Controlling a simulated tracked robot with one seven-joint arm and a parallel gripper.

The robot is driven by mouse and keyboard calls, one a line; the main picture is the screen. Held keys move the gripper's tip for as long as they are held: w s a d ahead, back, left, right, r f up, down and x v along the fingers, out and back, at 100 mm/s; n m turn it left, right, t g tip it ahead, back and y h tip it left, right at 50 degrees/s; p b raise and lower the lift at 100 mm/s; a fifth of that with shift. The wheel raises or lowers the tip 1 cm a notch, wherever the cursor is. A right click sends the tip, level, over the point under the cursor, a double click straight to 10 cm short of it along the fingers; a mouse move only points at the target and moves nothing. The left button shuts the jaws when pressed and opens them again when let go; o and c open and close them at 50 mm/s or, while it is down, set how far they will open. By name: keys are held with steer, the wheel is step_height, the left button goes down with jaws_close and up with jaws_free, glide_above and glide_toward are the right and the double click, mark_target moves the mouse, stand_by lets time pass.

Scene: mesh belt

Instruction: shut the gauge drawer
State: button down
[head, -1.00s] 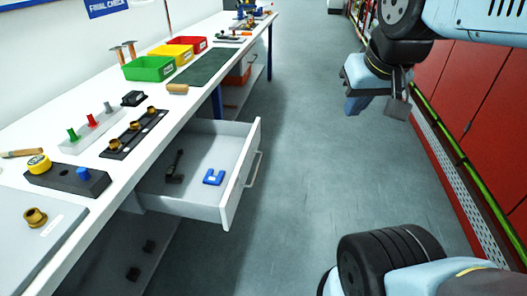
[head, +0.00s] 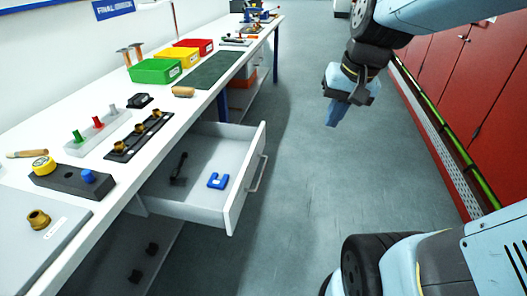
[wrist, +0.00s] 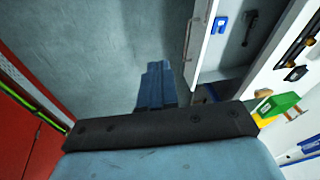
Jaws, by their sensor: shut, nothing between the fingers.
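The gauge drawer (head: 243,180) stands pulled out from under the white workbench, its front panel and bar handle (head: 258,174) facing the aisle. A blue U-shaped gauge (head: 217,181) and a dark gauge (head: 179,170) lie inside it. In the wrist view the open drawer shows at the upper right, with its front panel (wrist: 201,35) and handle (wrist: 188,40). My gripper (head: 333,115) is shut and empty, pointing down over the aisle, to the right of the drawer and apart from it. Its blue fingers also show in the wrist view (wrist: 156,85).
The workbench (head: 170,135) carries green (head: 155,71), yellow and red bins, a block with a yellow tape roll (head: 43,166), and fittings. Red cabinets (head: 450,75) line the right side. The aisle floor (head: 310,170) between is clear.

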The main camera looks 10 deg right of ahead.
steer(key=w+d+f+m+t+y, duration=0.1)
steer(key=w+f+m+y, duration=0.3)
steer(key=w+f+m, duration=0.55)
steer(key=w+d+f+m+y, duration=0.2)
steer(key=w+f+m+y, duration=0.25)
steer(key=f, duration=1.05)
steer(key=w+d+f+m+t+y, duration=0.1)
steer(key=w+f+m+y, duration=0.45)
steer(key=f, duration=0.65)
steer(key=w+a+f, duration=0.1)
steer(key=w+a, duration=0.1)
steer(key=a, duration=0.4)
steer(key=w+a+f+h, duration=0.1)
steer(key=w+a+f, duration=0.1)
steer(key=a, duration=0.5)
steer(key=shift+w+t, duration=0.3)
steer(key=shift+w, duration=0.4)
steer(key=shift+w, duration=0.1)
